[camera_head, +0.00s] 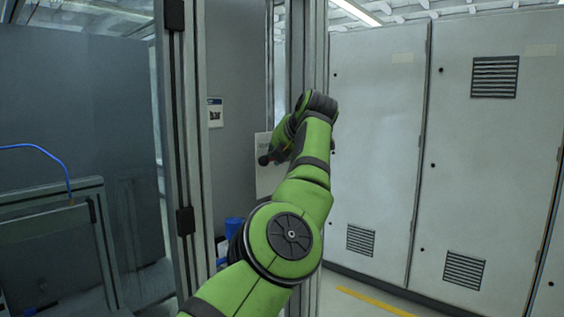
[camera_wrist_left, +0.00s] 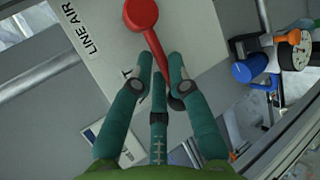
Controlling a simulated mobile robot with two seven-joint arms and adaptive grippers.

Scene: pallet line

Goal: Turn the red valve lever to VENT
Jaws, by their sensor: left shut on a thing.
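The red valve lever (camera_wrist_left: 152,40) shows in the left wrist view at the top middle. Its wide round end is at the top, and its narrower arm runs down between my fingers. The lever is mounted in front of a pale panel (camera_wrist_left: 100,28) reading "LINE AIR". A second label beside the fingers is mostly hidden, and I cannot read VENT. My right gripper is not in view.
A round gauge (camera_wrist_left: 299,50) with an orange part and a blue fitting (camera_wrist_left: 250,68) sit right of the panel in the wrist view. A metal post (camera_head: 318,50) stands just behind my wrist. Grey cabinets (camera_head: 375,150) line the right side.

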